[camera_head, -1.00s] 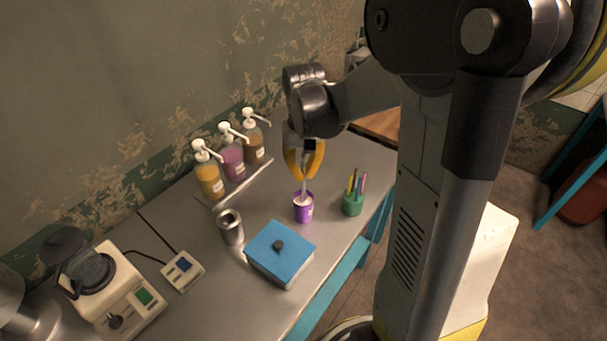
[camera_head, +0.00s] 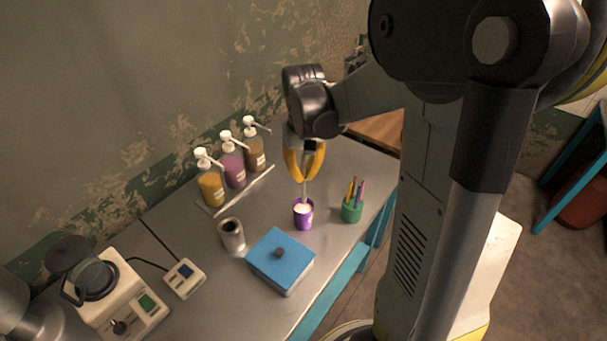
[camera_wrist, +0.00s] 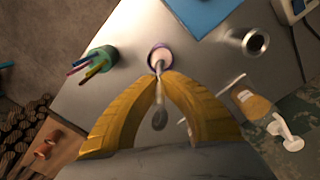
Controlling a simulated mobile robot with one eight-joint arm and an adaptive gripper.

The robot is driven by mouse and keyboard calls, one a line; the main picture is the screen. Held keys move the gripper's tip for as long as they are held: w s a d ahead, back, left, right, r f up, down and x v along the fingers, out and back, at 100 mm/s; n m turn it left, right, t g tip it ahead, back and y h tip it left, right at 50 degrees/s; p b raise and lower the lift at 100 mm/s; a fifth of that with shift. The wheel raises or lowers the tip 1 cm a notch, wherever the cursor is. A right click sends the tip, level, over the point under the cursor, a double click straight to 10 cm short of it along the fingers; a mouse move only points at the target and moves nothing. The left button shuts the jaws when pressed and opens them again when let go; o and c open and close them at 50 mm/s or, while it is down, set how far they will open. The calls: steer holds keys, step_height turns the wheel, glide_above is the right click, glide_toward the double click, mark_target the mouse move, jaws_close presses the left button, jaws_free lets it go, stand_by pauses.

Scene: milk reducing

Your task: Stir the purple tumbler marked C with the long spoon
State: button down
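The purple tumbler (camera_head: 303,221) stands upright on the metal table with pale contents inside. It also shows in the wrist view (camera_wrist: 150,53). A small pale label is on its side, but I cannot read the letter. My gripper (camera_head: 304,180) is above the tumbler, its yellow fingers closed together on the long spoon (camera_head: 304,191). The spoon hangs nearly upright, its lower end inside the tumbler's mouth. In the wrist view the spoon (camera_wrist: 159,118) runs between the fingertips (camera_wrist: 160,78) into the cup. How deep its lower end reaches is hidden.
A green pen cup (camera_head: 351,213) stands close to the right. A blue-lidded box (camera_head: 284,262) and a metal cup (camera_head: 232,238) are to the left. Several pump bottles (camera_head: 234,172) stand behind. A scale-like device (camera_head: 122,305) is at lower left. The table's front edge is near.

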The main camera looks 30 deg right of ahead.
mark_target(303, 160)
steer(key=shift+r+p, duration=1.85)
steer(key=shift+r, duration=0.7)
